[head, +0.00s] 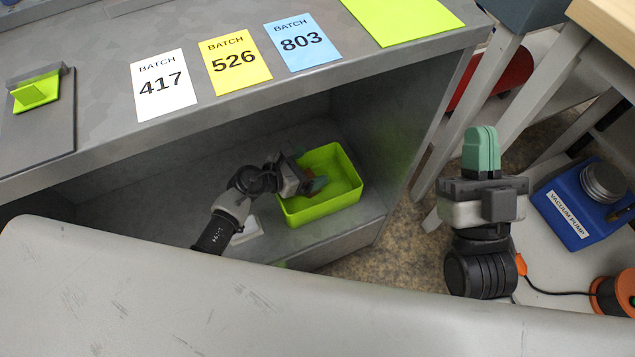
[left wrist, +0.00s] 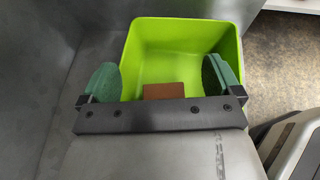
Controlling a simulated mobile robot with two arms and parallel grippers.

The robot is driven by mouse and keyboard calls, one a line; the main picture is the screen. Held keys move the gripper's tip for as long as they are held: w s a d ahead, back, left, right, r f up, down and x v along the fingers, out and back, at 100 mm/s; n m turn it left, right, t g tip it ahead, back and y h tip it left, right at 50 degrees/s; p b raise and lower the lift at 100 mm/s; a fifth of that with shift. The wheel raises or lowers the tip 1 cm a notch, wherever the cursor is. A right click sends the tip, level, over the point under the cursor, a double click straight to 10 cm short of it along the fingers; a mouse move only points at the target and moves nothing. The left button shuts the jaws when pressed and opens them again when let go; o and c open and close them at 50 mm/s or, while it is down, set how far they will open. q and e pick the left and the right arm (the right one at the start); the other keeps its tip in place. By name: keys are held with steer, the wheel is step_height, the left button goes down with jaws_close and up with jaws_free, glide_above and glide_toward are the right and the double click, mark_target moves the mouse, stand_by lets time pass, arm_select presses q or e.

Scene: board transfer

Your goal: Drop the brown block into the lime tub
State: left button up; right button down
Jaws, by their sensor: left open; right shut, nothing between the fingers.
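The lime tub (head: 347,196) stands on the lower shelf inside the grey bench, near its right side wall. In the left wrist view, the tub (left wrist: 181,37) is directly ahead. The brown block (left wrist: 164,90) shows between my left fingers, its lower part hidden by the gripper's body; it appears to lie inside the tub. My left gripper (head: 310,183) is at the tub's left side, and in the left wrist view its green fingers (left wrist: 162,80) are wide apart, not touching the block. My right gripper (head: 481,150) is shut and empty, pointing up outside the bench.
The bench top (head: 100,60) overhangs the shelf, with batch cards 417 (head: 163,86), 526 (head: 235,62) and 803 (head: 302,42) on it. A white item (head: 247,229) lies on the shelf by my left arm.

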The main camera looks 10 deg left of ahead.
arm_select(q)
steer(key=shift+s, duration=0.1)
steer(key=shift+s+a+r, duration=0.15)
steer(key=shift+a, duration=0.1)
steer(key=p+v, duration=0.2)
steer(key=v, duration=0.6)
steer(key=shift+s+a+r+p, duration=0.15)
steer(key=shift+s+a+p, duration=0.1)
steer(key=shift+p, duration=0.05)
steer(key=shift+s+a+r, duration=0.25)
steer(key=shift+s+a, duration=0.2)
arm_select(e)
step_height(320, 180, down, 8)
steer(key=w+g+h, duration=0.2)
steer(key=g, duration=0.5)
steer(key=shift+w+d+r+h, duration=0.2)
steer(key=shift+d+h, duration=0.1)
steer(key=shift+d, duration=0.15)
